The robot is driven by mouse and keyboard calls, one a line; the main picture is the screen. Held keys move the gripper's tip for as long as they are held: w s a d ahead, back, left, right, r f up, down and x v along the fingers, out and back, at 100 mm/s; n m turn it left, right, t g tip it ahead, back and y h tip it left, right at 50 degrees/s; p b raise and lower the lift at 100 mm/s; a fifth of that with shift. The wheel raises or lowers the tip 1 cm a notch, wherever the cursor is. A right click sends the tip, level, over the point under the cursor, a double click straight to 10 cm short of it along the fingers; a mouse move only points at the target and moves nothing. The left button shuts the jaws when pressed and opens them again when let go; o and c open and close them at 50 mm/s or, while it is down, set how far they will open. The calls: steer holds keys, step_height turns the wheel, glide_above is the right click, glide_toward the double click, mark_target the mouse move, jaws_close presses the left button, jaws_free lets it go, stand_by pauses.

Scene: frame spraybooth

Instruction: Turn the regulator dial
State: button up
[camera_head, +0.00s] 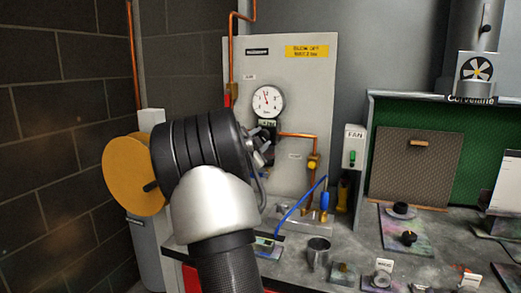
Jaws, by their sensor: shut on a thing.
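A grey-white panel (303,150) on the back wall carries a round white pressure gauge (267,101) with a red needle pointing up and slightly left. A dark regulator body with a small label (266,124) sits just below the gauge. My gripper (264,150) is at the panel below this label, seen from behind my arm. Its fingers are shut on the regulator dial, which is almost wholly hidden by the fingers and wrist. How far the dial is turned cannot be seen.
A copper pipe (297,134) runs right from the regulator to a yellow valve (312,162). A fan switch box (353,147) stands right of the panel. A brick wall (60,140) closes the left.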

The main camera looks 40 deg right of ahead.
steer(key=shift+f+m+b, duration=0.1)
steer(key=shift+m+b, duration=0.9)
steer(key=shift+m, duration=0.2)
steer(key=o, duration=1)
steer(key=shift+o, duration=0.2)
steer(key=p+v, duration=0.1)
steer(key=v, duration=1.6)
steer(key=shift+a, duration=0.25)
